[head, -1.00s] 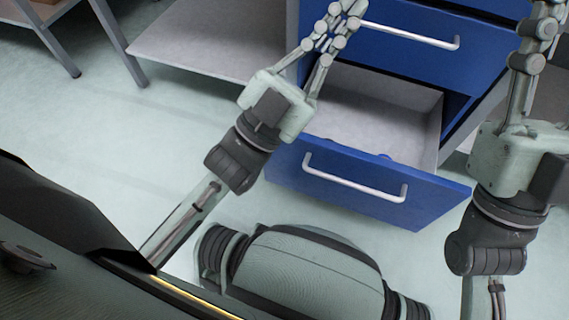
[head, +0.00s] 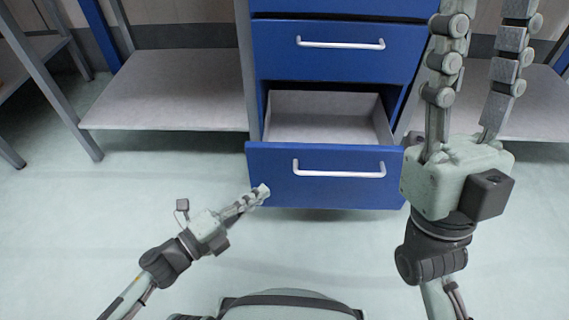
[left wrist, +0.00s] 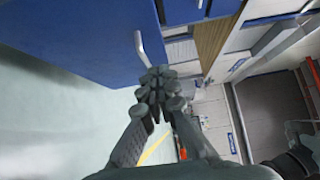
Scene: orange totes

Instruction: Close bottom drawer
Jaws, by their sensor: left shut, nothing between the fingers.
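The bottom drawer (head: 318,190) is a blue-fronted drawer with a silver bar handle (head: 340,171), pulled out so its empty grey inside shows. In the left wrist view a blue front (left wrist: 85,35) with a silver handle fills the upper left. My left gripper (head: 262,192) is shut and empty, low in front of the drawer front's left part; whether it touches cannot be told. It also shows in the left wrist view (left wrist: 158,80), near the handle's end. My right gripper (head: 485,30) is raised to the right of the drawer, its fingers spread apart.
The drawer above (head: 335,50) is closed, with its own silver handle. Grey low shelves (head: 170,88) with metal legs stand left and right of the cabinet. The pale green floor (head: 60,220) in front is clear apart from my own base at the bottom.

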